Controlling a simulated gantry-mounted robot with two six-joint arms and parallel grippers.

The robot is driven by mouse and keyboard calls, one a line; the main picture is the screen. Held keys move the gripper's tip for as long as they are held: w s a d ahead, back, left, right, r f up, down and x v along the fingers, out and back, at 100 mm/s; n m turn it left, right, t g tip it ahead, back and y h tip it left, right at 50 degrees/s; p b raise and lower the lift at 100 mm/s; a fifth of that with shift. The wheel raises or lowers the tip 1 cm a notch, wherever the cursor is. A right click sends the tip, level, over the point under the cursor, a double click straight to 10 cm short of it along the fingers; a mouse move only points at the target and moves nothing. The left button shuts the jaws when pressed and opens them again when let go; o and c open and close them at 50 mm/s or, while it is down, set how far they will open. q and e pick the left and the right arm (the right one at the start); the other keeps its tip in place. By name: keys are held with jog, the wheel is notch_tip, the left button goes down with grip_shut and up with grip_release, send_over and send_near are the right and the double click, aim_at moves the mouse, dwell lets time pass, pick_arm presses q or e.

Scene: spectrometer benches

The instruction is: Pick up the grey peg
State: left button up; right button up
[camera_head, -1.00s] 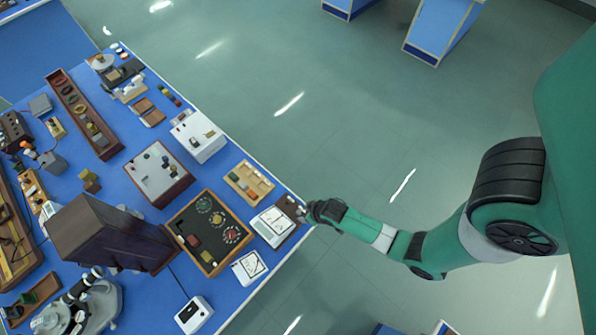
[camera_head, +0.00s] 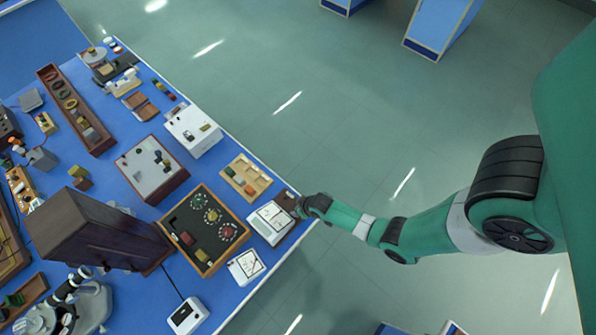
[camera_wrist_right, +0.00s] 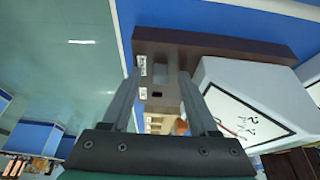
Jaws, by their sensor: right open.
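A small grey block that looks like the grey peg (camera_wrist_right: 160,73) sits on a dark brown wooden holder (camera_wrist_right: 205,47) in the right wrist view. A dark square hole and white labels show beside it. My right gripper (camera_wrist_right: 160,78) is open, with its two fingers spread to either side of the grey piece and apart from it. I cannot tell how high the fingertips are above the holder. In the head view my right gripper (camera_head: 297,209) is at the holder (camera_head: 286,199) by the bench's right edge, and the peg is too small to make out. My left gripper is not in view.
A white sloped box with a diagram (camera_head: 270,222) stands right beside the holder. A wooden tray with coloured blocks (camera_head: 246,178) and a framed black board (camera_head: 207,230) are near on the blue bench. Open floor lies to the right.

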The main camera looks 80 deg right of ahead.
grip_shut()
jog(key=shift+r, duration=0.1)
jog(key=shift+r+p, duration=0.3)
jog(key=shift+r, duration=0.25)
jog(key=s+a+r+p, duration=0.2)
jog(key=s+r+p, duration=0.7)
jog(key=s+r, duration=0.4)
jog(key=shift+v, duration=1)
